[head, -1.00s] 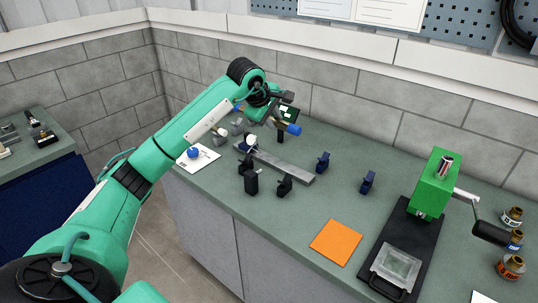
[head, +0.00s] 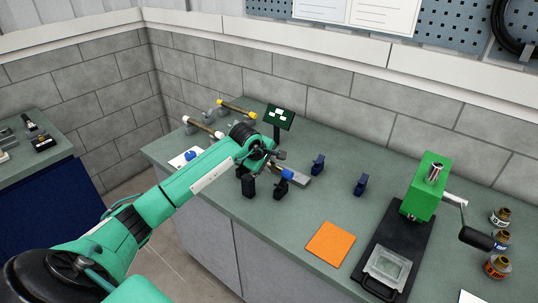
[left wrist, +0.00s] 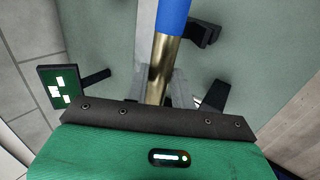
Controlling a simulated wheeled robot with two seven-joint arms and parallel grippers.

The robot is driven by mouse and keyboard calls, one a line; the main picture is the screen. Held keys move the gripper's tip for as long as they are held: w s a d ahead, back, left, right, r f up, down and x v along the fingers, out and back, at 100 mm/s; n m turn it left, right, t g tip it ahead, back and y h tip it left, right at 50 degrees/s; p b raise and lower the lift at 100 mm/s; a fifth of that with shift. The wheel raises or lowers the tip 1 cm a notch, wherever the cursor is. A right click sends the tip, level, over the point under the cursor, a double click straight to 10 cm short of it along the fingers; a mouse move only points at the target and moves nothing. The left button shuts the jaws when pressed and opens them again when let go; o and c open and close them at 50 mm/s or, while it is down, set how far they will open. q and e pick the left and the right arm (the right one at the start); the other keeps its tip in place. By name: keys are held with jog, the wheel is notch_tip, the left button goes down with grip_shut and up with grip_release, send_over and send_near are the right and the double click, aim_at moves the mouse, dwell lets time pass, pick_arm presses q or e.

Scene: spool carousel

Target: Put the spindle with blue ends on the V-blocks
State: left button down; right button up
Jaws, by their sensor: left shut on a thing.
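My left gripper (head: 268,158) is shut on the spindle with blue ends, above the worktop. One blue end (head: 287,174) sticks out at the lower right in the head view; the other is hidden by my arm. I cannot tell which are the V-blocks.
A white-ended spindle (head: 203,127) and a yellow-ended spindle (head: 237,110) lie at the back left. A small screen (head: 279,117) stands behind my gripper. An orange mat (head: 330,244) and a green press (head: 424,188) are at the right.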

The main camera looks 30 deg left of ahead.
pick_arm(q)
jog(key=shift+f+p, duration=0.6)
jog(key=shift+f, duration=1.35)
jog(key=c, duration=1.2)
grip_release()
jog(key=shift+f, duration=0.15)
jog(key=shift+o, duration=0.2)
jog(key=shift+s, duration=0.1)
